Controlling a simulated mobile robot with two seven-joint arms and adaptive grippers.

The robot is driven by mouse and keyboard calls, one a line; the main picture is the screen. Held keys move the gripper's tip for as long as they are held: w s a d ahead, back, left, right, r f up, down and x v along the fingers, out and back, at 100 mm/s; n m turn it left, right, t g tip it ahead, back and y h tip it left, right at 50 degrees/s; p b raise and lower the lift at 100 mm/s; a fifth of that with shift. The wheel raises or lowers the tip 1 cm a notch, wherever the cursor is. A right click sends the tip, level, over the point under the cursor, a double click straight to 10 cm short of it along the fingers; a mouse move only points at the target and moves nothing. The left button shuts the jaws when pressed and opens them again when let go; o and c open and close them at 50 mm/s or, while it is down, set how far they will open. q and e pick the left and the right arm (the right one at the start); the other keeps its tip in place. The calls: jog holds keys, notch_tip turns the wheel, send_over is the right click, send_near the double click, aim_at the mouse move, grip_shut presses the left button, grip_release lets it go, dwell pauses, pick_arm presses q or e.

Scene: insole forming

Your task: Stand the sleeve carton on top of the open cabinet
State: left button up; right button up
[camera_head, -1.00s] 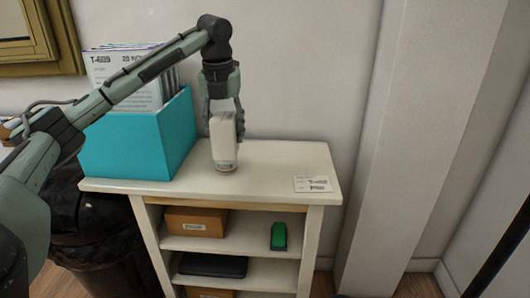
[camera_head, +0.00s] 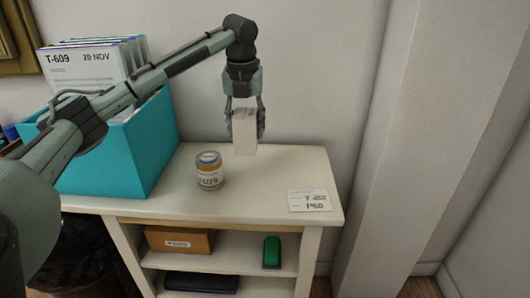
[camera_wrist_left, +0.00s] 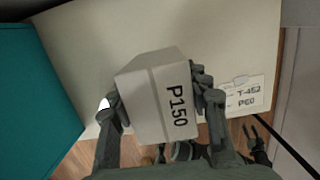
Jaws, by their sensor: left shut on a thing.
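The sleeve carton (camera_head: 244,140) is a pale, upright box over the back part of the open cabinet's white top (camera_head: 262,190). My left gripper (camera_head: 245,112) points down and is shut on the carton's upper part.
A teal bin (camera_head: 120,150) of upright papers fills the left of the top. A white card (camera_head: 309,200) lies near the right front edge. The shelves below hold a brown box (camera_head: 180,241) and a green object (camera_head: 271,252). The top between jar and card is clear.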

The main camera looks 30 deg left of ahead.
pick_arm(q)
jog(key=w+d+f, duration=0.1)
jog(key=f, duration=0.1)
jog(key=w+d+f, duration=0.1)
jog(key=f, duration=0.1)
jog(key=w+d+f, duration=0.1)
jog(key=f, duration=0.1)
jog(key=shift+w+d+f, duration=0.3)
jog(key=shift+d+f, duration=0.1)
jog(key=shift+f, duration=0.25)
pick_arm(e)
jog(key=shift+s+d+f, duration=0.15)
jog(key=shift+s+f, duration=0.3)
jog(key=shift+f, duration=0.3)
pick_arm(q)
jog(key=o, duration=1.3)
jog(key=shift+f, duration=0.1)
jog(key=shift+c, duration=0.2)
notch_tip(320, 180, up, 12)
jog(key=s+d, duration=0.1)
jog(key=shift+s, duration=0.25)
pick_arm(e)
jog(key=shift+r, duration=0.15)
